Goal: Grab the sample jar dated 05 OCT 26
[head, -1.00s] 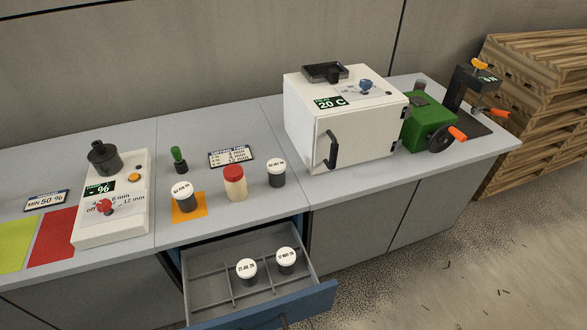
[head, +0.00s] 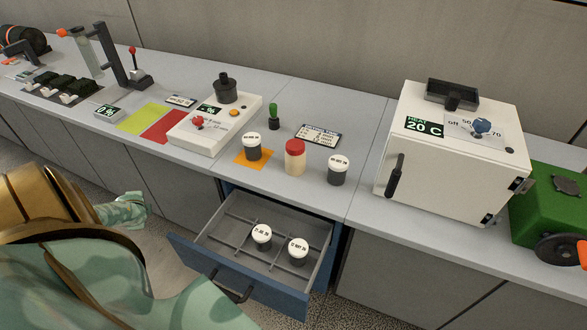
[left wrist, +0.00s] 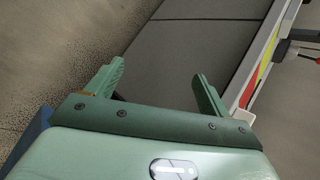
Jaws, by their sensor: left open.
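Dark sample jars with white dated lids show in the head view. One jar (head: 252,147) stands on an orange square on the counter. Another jar (head: 338,171) stands to the right of a red-lidded container (head: 295,157); its lid date is too small to read surely. Two more jars, a left one (head: 261,237) and a right one (head: 298,251), stand in the open drawer (head: 215,222); their lids seem to read JUL and MAY. My left gripper (left wrist: 159,70) is open and empty in the left wrist view, over floor and cabinet fronts. My right gripper is not in view.
A white oven (head: 450,150) and green machine (head: 550,215) stand right on the counter. A white device (head: 215,122), a green-handled tool (head: 273,118) and a sign (head: 318,135) stand near the jars. The blue drawer front (head: 250,285) juts out over the floor.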

